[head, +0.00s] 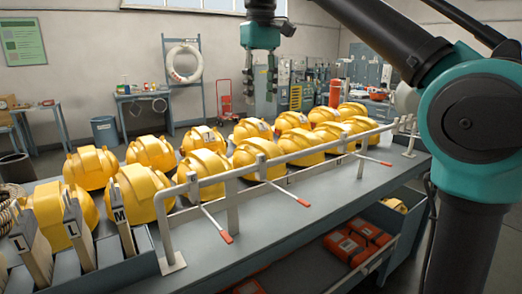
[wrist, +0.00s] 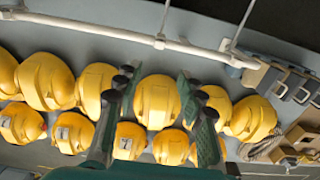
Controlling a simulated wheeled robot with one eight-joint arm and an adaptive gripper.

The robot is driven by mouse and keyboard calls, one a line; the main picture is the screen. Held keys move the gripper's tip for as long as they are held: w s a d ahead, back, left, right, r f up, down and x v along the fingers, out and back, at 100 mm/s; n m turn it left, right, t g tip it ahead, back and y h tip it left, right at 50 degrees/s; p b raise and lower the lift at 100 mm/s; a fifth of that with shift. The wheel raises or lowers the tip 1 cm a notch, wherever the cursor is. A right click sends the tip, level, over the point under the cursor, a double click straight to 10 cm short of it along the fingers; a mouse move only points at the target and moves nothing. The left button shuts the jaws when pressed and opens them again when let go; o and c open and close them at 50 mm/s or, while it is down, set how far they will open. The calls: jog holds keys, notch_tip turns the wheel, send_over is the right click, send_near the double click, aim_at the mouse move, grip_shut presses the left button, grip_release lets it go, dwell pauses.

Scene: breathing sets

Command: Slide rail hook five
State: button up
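A pale metal rail (head: 220,176) runs along the front of the grey bench. Three hook rods with red tips stick out from it: a left one (head: 212,222), a middle one (head: 284,191) and a right one (head: 371,159). I cannot tell which is hook five. My gripper (head: 260,88) points down, high above the helmets and apart from the rail. In the wrist view its two fingers (wrist: 156,100) are spread, with nothing held between them. That view also shows the rail (wrist: 110,33) along the top, with two rods reaching past the upper edge.
Yellow helmets (head: 140,191) stand in rows behind the rail. Size-marked dividers with L and M labels (head: 122,217) stand at the bench's left end. Orange cases (head: 352,246) lie on a shelf below. The bench strip (head: 270,228) in front of the rail is clear apart from the rods.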

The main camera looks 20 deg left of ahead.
aim_at(261, 154)
notch_tip(261, 154, down, 15)
jog(key=shift+f, duration=0.15)
dwell(0.4)
grip_shut()
dwell(0.3)
